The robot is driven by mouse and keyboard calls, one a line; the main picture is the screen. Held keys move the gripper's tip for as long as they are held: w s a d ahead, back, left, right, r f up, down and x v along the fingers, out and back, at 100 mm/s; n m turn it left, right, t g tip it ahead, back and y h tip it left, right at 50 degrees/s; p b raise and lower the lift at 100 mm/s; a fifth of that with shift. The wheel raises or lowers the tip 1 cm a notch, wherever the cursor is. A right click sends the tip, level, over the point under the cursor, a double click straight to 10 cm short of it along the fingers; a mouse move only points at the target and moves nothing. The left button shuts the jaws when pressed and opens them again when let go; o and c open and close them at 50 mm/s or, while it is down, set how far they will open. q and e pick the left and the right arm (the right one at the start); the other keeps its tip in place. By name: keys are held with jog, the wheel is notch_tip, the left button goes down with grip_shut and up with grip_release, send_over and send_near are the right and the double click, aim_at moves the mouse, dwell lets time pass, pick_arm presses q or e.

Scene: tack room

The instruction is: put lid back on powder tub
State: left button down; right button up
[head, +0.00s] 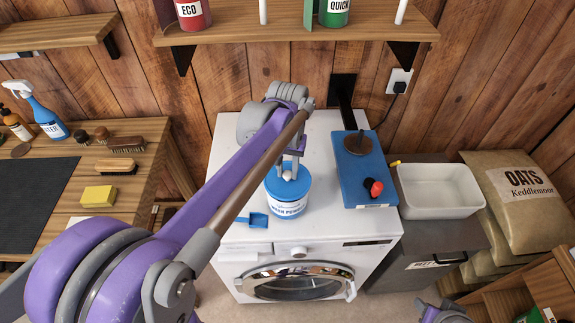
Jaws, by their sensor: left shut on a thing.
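The powder tub (289,208) stands upright on top of the white washing machine, with a blue and white label reading wash powder. Its blue lid (272,181) is at the tub's mouth, with a pale knob in the middle. My left gripper (289,170) comes down from above and is shut on the lid at its knob. I cannot tell whether the lid is fully seated or slightly above the rim. Only a purple and grey piece of my right arm shows at the bottom right edge; its fingers are out of view.
A blue scoop (259,219) lies left of the tub on the washing machine (235,170). Right of the tub is a blue board (358,172) with a dark disc and a red knob. A white basin (437,190) stands further right. A shelf (300,31) hangs above.

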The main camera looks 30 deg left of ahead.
pick_arm(q)
jog(key=shift+f, duration=0.6)
pick_arm(e)
jog(key=shift+s+f, duration=0.2)
jog(key=shift+f, duration=0.25)
pick_arm(q)
jog(key=shift+f+b, duration=0.4)
jog(key=shift+f, duration=0.05)
pick_arm(e)
jog(key=shift+s+f, duration=0.1)
jog(key=shift+f, duration=0.25)
pick_arm(q)
jog(key=c, duration=0.5)
grip_release()
jog(key=shift+r, duration=0.1)
notch_tip(320, 180, up, 11)
jog(key=shift+f+p, duration=0.15)
jog(key=shift+p, duration=0.15)
pick_arm(e)
jog(key=shift+w+r, duration=0.2)
jog(key=shift+r, duration=0.25)
jog(key=shift+r, duration=0.15)
